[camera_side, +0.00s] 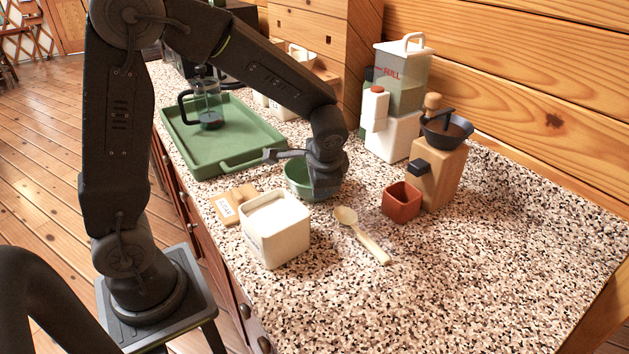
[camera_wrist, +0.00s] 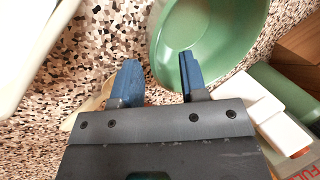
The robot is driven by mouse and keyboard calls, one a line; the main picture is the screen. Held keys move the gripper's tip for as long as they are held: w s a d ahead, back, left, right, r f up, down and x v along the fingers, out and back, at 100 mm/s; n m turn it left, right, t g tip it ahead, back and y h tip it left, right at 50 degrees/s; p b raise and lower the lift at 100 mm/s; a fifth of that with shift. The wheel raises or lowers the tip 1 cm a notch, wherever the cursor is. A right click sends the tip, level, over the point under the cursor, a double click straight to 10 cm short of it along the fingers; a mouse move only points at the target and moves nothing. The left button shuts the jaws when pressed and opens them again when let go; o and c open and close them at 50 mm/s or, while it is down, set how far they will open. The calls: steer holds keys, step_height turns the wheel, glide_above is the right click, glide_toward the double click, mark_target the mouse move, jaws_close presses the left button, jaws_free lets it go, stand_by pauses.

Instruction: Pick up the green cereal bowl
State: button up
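The green cereal bowl (camera_side: 297,180) stands upright on the speckled counter in the side view, partly hidden behind my gripper (camera_side: 322,194). In the wrist view the bowl (camera_wrist: 210,35) fills the top right and looks empty where it shows. My gripper (camera_wrist: 158,62) is open, with its two blue fingers apart. In the wrist view the right finger overlaps the inside of the bowl and the left finger is outside it, over the counter. The bowl's near wall shows between them. I cannot tell whether either finger touches the bowl.
A square white canister (camera_side: 276,237) and a wooden spoon (camera_side: 363,238) are in front of the bowl. A terracotta pot (camera_side: 401,203) and wooden grinder (camera_side: 438,175) stand right. A green tray (camera_side: 185,143) with a glass press (camera_side: 207,106) lies behind left. The front-right counter is clear.

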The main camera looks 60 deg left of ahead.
steer(key=x, duration=0.4)
steer(key=shift+w+a+f, duration=0.15)
steer(key=shift+w+f, duration=0.15)
steer(key=shift+f, duration=0.05)
steer(key=shift+c, duration=0.5)
jaws_close()
